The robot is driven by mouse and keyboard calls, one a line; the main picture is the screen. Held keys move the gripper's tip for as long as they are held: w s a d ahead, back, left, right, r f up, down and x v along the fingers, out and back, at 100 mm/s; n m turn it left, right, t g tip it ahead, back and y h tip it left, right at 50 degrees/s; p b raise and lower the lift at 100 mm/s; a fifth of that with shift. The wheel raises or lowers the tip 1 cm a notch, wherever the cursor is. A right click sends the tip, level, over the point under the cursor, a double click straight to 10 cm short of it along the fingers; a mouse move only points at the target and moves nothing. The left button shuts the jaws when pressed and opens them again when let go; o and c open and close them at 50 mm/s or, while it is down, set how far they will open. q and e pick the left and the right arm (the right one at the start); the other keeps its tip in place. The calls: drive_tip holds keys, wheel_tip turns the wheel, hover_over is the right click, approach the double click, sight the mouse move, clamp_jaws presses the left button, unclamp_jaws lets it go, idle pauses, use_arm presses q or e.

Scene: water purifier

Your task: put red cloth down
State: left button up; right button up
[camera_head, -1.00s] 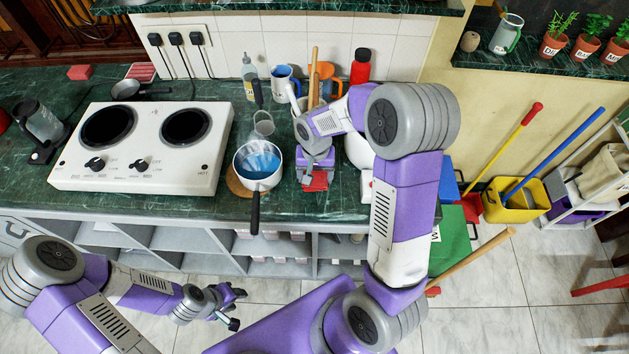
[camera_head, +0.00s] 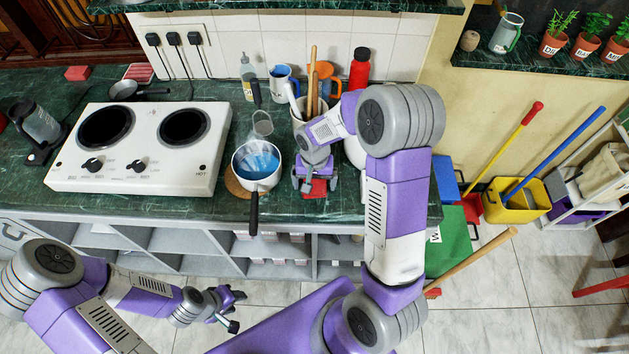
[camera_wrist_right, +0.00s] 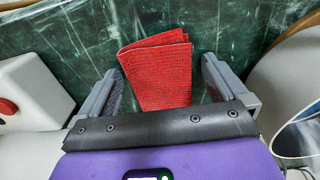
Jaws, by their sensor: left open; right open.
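The red cloth (camera_wrist_right: 160,72) lies folded on the green marble counter in the right wrist view. It also shows in the head view (camera_head: 316,189), near the counter's front edge and partly hidden by my right gripper. My right gripper (camera_wrist_right: 158,85) is open, with one finger on each side of the cloth and gaps between the fingers and the cloth. In the head view my right gripper (camera_head: 315,185) is over the counter, right of the pot. My left gripper (camera_head: 232,310) is open and empty, low in front of the counter.
A pot of blue liquid (camera_head: 257,167) stands left of my right gripper, its handle over the counter edge. A white utensil holder (camera_head: 300,130) stands just behind the gripper. A white two-burner stove (camera_head: 140,150) fills the left counter. A red bottle (camera_head: 360,70) stands behind.

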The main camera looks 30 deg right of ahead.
sight(315, 183)
drive_tip(key=shift+r, duration=0.1)
drive_tip(key=shift+r+p, duration=0.3)
drive_tip(key=shift+r, duration=0.05)
wheel_tip(315, 183, up, 11)
drive_tip(key=p, duration=0.2)
drive_tip(key=shift+r, duration=0.2)
